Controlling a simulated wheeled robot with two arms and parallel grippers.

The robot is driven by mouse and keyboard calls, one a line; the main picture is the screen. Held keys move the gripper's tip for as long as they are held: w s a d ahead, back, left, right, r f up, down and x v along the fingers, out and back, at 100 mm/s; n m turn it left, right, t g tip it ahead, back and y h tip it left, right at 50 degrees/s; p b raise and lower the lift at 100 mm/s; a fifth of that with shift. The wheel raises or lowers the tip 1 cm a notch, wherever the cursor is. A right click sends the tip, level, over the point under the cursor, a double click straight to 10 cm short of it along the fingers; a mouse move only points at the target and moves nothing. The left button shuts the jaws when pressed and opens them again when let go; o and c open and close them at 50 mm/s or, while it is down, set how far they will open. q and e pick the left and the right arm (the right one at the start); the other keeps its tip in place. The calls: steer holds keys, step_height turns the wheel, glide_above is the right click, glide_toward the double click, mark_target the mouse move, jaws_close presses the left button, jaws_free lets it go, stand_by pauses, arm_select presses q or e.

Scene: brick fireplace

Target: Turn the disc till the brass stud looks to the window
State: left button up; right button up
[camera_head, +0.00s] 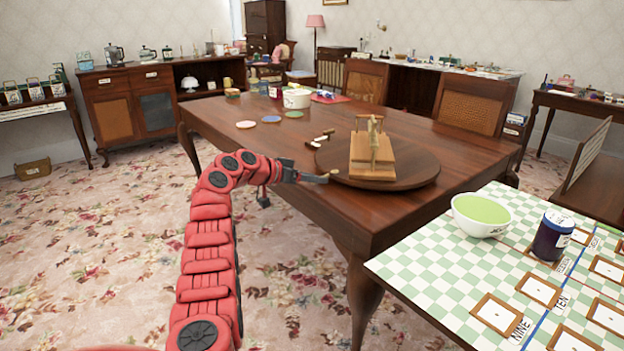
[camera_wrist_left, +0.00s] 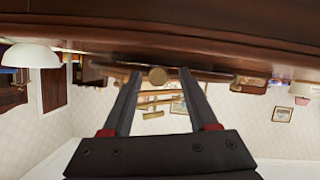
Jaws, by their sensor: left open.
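The disc (camera_head: 415,172) is a dark wooden turntable lying flat on the brown table. A light wooden block with a brass-coloured upright piece (camera_head: 373,160) stands on it. The brass stud (camera_head: 334,171) shows small at the disc's near left edge. My left gripper (camera_head: 322,177) reaches in from the left at that edge. In the left wrist view, its two dark fingers (camera_wrist_left: 158,82) are apart, and the round stud (camera_wrist_left: 158,75) appears between their tips. I cannot tell whether either finger touches it. My right gripper is not in view. I cannot make out a window for certain.
The brown table (camera_head: 230,112) carries small dark-and-cream pieces (camera_head: 320,137) left of the disc, coloured round mats (camera_head: 271,119) and a white bowl (camera_head: 297,98). A checkered table (camera_head: 430,255) at the near right holds a green-filled bowl (camera_head: 482,214) and a dark jar (camera_head: 553,236).

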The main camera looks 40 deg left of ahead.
arm_select(q)
steer(key=shift+s+a+r, duration=0.15)
steer(key=shift+s+r, duration=0.1)
steer(key=shift+s, duration=0.15)
steer(key=p+v, duration=0.3)
steer(key=v, duration=1.3)
steer(key=shift+s, duration=0.25)
